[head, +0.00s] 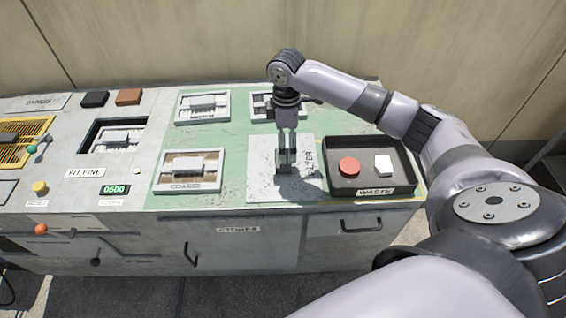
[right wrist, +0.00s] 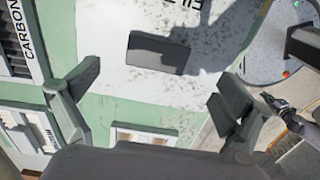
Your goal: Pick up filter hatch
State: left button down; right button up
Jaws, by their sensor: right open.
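The filter hatch (head: 262,180) is a white, speckled flat panel on the green worktop, between the slotted frames and the black waste tray. Its lettering is partly hidden by my gripper in the head view. In the right wrist view the hatch (right wrist: 125,80) shows a dark grey block-like handle (right wrist: 158,53). My right gripper (head: 286,150) points down over the hatch and hides part of it. In the right wrist view my right gripper (right wrist: 160,86) is open and empty, its fingers wide apart, with the handle ahead of the gap. My left gripper is out of view.
The black waste tray (head: 343,188) holds a red disc (head: 349,166) and a white piece (head: 383,165), close right of the hatch. Framed filter units (head: 188,172) stand to the left. A frame (head: 262,107) sits behind my right gripper. A wall closes the back.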

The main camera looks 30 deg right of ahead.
aim_at(268, 181)
jog(key=f, duration=0.7)
jog(key=shift+w+a+f, duration=0.2)
jog(key=shift+w+a, duration=0.1)
jog(key=c, duration=1.5)
jog(key=shift+c, duration=0.4)
jog(key=shift+r, duration=0.15)
